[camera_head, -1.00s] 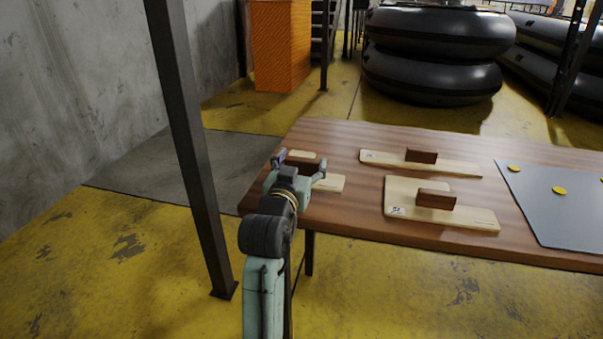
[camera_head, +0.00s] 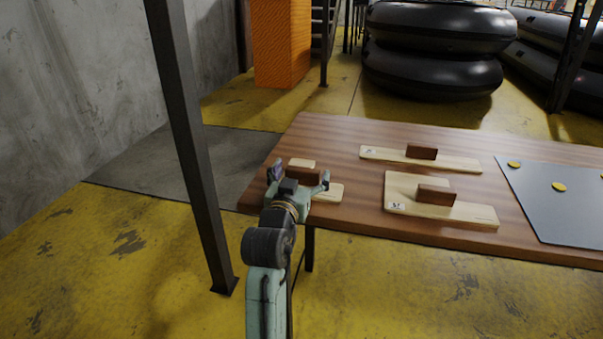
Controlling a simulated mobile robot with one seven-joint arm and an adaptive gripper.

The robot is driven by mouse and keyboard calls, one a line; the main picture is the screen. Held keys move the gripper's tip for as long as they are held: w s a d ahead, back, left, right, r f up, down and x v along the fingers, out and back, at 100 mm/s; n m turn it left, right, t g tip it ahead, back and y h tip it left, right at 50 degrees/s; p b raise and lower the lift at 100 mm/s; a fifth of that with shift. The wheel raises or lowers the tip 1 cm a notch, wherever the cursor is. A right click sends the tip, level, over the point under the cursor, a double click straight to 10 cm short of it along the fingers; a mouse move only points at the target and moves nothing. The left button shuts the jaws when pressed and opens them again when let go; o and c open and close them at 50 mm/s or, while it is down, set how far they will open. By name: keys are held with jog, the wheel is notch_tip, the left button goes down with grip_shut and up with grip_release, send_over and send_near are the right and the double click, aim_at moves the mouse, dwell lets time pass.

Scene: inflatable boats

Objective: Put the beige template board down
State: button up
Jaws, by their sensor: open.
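Three beige template boards with brown block handles lie on the wooden table (camera_head: 345,215). The left board (camera_head: 327,192) lies flat near the table's left end, partly hidden by my gripper. Its brown handle (camera_head: 303,175) shows between and behind the fingers. My gripper (camera_head: 298,175) is open, just in front of this handle, with fingers spread left and right; I cannot tell whether they touch it. A second board (camera_head: 400,188) lies front centre, and a long narrow board (camera_head: 450,162) lies behind it. Which one the task names is not clear from the picture.
A grey sheet (camera_head: 545,200) with yellow discs (camera_head: 559,187) covers the table's right part. A dark metal post (camera_head: 195,150) stands left of my arm. Stacked black inflatable tubes (camera_head: 430,75) and an orange block (camera_head: 281,45) stand behind. Bare tabletop lies between the boards.

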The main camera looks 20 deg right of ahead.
jog(key=shift+r, duration=0.15)
jog(key=shift+r, duration=0.1)
jog(key=p+v, duration=0.3)
jog(key=v, duration=0.9)
jog(key=shift+p, duration=0.3)
jog(key=shift+a, duration=0.1)
